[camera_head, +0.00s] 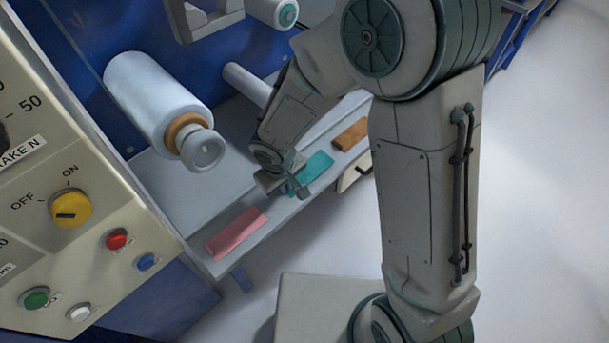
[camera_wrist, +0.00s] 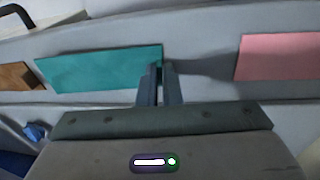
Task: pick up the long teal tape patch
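The long teal tape patch (camera_head: 316,168) lies on the pale ledge, between a pink patch and a brown patch. It also shows left of centre in the wrist view (camera_wrist: 95,70), looking flat. My gripper (camera_head: 288,183) is at the patch's end nearer the pink patch, and partly covers that end in the head view. In the wrist view my gripper's fingers (camera_wrist: 160,68) are close together with a narrow gap, over the patch's right edge. I cannot tell whether they touch it or hold it.
The pink patch (camera_head: 237,233) and brown patch (camera_head: 351,135) lie on the same narrow ledge (camera_head: 212,264). A large white roller (camera_head: 157,100) projects above the ledge. A control panel (camera_head: 95,215) stands at left. The floor at right is clear.

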